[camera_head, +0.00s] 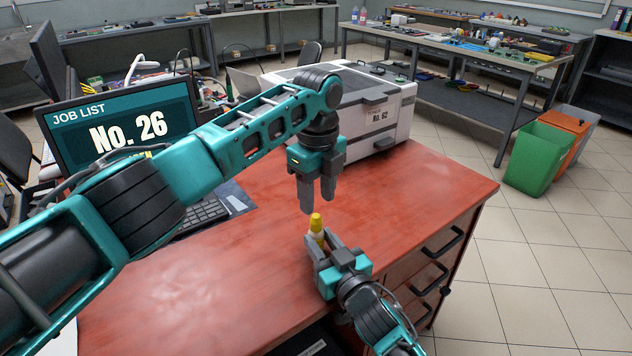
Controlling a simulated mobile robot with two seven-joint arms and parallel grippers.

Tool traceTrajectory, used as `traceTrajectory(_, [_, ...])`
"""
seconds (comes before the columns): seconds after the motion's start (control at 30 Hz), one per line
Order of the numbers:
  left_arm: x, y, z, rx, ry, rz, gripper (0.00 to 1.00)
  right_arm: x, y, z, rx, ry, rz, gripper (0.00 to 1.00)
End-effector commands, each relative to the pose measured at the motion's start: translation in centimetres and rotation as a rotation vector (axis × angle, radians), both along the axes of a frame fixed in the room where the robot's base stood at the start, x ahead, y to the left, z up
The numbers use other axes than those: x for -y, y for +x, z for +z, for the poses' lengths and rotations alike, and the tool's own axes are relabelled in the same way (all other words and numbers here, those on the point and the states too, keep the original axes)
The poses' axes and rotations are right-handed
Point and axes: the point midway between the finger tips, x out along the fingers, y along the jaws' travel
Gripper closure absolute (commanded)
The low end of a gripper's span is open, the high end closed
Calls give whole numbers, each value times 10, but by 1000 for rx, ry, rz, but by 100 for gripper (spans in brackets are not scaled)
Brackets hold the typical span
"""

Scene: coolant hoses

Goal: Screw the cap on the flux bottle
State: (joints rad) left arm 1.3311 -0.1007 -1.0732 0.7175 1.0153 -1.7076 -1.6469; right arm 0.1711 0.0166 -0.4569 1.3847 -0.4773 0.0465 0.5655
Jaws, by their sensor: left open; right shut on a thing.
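The flux bottle (315,235) is small and pale, standing upright over the red desktop. A yellow cap (316,221) sits at its top; I cannot tell whether it is threaded on. My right gripper (320,246) is shut on the bottle from the front, its fingers hiding the lower part. My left gripper (318,205) points down just above the cap. Its fingers are open and empty, and they look apart from the cap.
A white machine marked No. 62 (395,130) stands at the back of the red desk (420,205). A monitor (120,130) and a keyboard (200,215) are at the left. The desktop's right part is clear. Green (537,160) and orange (575,130) bins stand on the floor.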

Motion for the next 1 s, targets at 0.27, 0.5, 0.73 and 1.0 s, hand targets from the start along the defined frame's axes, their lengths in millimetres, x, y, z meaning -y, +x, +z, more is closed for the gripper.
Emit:
traceTrajectory(0.27, [1,0,4,-1,-2,533,54,0,0,0,-1,0,0,100])
traceTrajectory(0.5, [1,0,7,-1,-6,994,54,0,0,0,-1,0,0,100])
traceTrajectory(0.73, [1,-1,9,-3,-7,1437,54,0,0,0,-1,0,0,100])
traceTrajectory(1.0, [1,-1,13,-3,-10,1958,54,0,0,0,-1,0,0,100])
